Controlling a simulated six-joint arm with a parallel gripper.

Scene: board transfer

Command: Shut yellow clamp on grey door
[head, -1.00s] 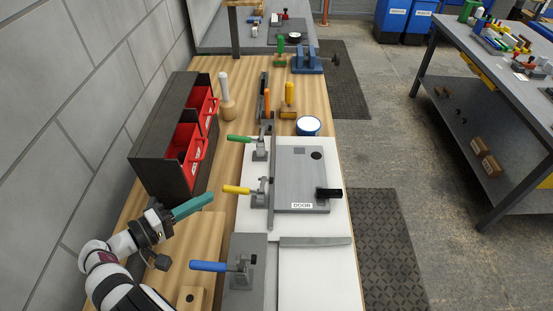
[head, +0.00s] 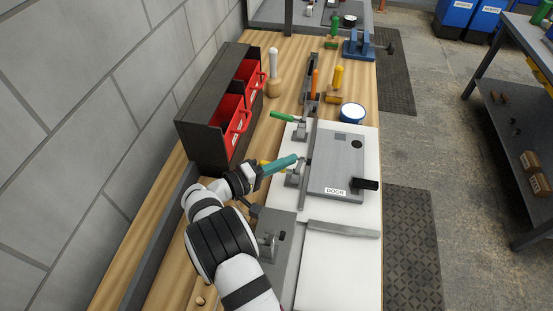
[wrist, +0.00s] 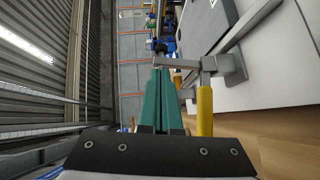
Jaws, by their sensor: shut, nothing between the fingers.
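The grey door (head: 338,165), marked DOOR, lies flat on a white board. The yellow clamp stands at its left edge. Its yellow handle (head: 264,163) points left, away from the door, and is largely hidden behind my gripper. In the wrist view the yellow handle (wrist: 204,110) is just right of the fingers, with the clamp's grey metal arm (wrist: 207,66) beyond. My gripper (head: 296,158) has teal fingers, shut with nothing between them. They also show in the wrist view (wrist: 160,78), alongside the handle. I cannot tell whether they touch it.
A green-handled clamp (head: 283,117) stands just beyond. Another clamp (head: 267,245) stands nearer, partly behind my arm. A dark rack with red bins (head: 237,114) is at left. A black knob (head: 366,184) rises at the door's right corner. A grey bar (head: 342,229) lies nearer.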

